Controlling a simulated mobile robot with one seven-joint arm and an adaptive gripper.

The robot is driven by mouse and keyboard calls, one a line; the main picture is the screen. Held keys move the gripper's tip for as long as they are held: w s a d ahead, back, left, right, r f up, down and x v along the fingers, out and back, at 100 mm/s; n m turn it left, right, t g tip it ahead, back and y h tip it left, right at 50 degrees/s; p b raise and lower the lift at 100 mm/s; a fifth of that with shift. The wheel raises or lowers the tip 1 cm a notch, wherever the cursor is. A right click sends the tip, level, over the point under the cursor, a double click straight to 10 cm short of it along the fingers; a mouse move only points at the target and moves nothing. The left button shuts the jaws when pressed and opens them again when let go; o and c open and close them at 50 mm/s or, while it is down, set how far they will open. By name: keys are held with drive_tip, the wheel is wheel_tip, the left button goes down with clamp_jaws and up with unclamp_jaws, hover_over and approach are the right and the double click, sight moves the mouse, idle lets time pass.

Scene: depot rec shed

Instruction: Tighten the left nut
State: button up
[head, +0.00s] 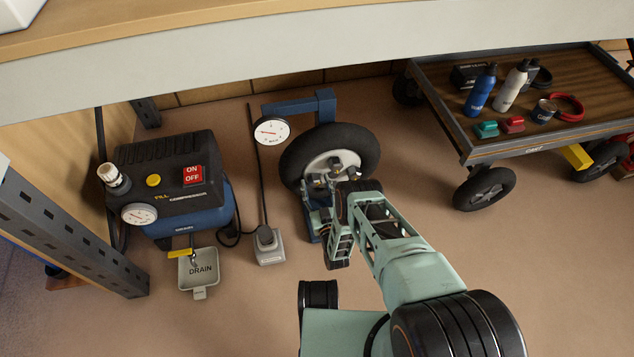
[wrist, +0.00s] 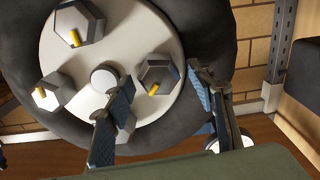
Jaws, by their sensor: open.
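The wheel has a black tyre (head: 362,148) and a pale hub, and it stands upright on a blue stand (head: 325,104). In the wrist view the pale hub (wrist: 118,48) carries several grey hex nuts with yellow marks around a round centre cap (wrist: 104,79). My gripper (wrist: 160,77) is open, with one nut (wrist: 157,77) between its fingertips, on the gauge side of the hub. Whether the fingers touch it is unclear. Other nuts sit at the top (wrist: 80,25) and left (wrist: 48,92). A lower one is partly hidden behind a finger. In the head view my arm partly covers the hub.
A dial gauge (head: 271,131) hangs left of the wheel. A compressor (head: 165,180), a drain tray (head: 198,270) and a grey pedal block (head: 269,247) stand left. A loaded cart (head: 510,150) stands right. A shelf edge (head: 300,55) crosses above.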

drive_tip(key=c, duration=1.2)
drive_tip(key=shift+o, duration=0.2)
drive_tip(key=shift+m, duration=0.3)
drive_tip(key=m, duration=0.4)
drive_tip(key=shift+d+m, duration=0.1)
drive_tip(key=shift+m, duration=0.2)
drive_tip(key=m, duration=0.4)
drive_tip(key=shift+w+m, duration=0.1)
drive_tip(key=shift+m, duration=0.2)
drive_tip(key=o, duration=1.2)
drive_tip(key=shift+d, duration=0.1)
drive_tip(key=shift+c, duration=0.2)
